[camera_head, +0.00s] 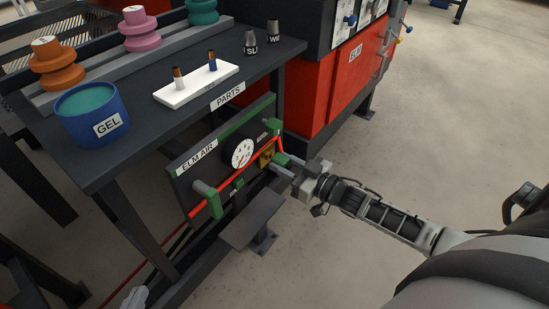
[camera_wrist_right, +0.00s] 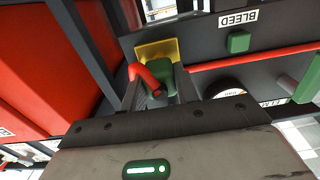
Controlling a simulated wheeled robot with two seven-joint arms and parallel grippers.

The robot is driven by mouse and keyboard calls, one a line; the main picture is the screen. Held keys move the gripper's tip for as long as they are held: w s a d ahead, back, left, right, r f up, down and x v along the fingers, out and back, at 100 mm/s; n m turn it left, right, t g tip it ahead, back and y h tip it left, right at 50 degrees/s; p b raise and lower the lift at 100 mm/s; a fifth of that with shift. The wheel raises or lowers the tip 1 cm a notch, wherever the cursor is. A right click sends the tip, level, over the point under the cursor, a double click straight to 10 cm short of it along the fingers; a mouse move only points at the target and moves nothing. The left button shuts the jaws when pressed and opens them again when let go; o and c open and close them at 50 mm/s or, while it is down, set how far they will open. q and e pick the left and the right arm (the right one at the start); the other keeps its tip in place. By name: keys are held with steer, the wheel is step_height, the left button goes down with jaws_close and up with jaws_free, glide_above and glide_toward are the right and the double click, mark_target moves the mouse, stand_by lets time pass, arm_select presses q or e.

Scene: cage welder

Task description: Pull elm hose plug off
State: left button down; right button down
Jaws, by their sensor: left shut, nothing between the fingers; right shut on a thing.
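The elm hose plug is a green block (camera_wrist_right: 162,72) with a red hose (camera_wrist_right: 146,74) bending out of it. My right gripper (camera_wrist_right: 160,88) is shut on the plug, its fingers on both sides. Behind the plug is a yellow socket (camera_wrist_right: 152,49) on the dark panel; I cannot tell whether plug and socket still touch. In the head view the right gripper (camera_head: 285,165) is at the right end of the ELM AIR panel (camera_head: 180,177), beside the yellow socket (camera_head: 266,157). My left gripper (camera_head: 135,297) shows only partly at the bottom left edge, low and away from the plug.
The panel carries a round gauge (camera_head: 242,153) and green blocks, with the red hose across it. A grey shelf (camera_head: 252,218) juts out below. Above is a dark table (camera_head: 150,130) with a blue GEL tub (camera_head: 92,119) and a white tray (camera_head: 196,85). A red cabinet (camera_head: 318,100) stands behind.

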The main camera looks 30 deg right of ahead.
mark_target(291, 167)
steer(key=shift+p+v, duration=0.8)
steer(key=shift+v, duration=1.3)
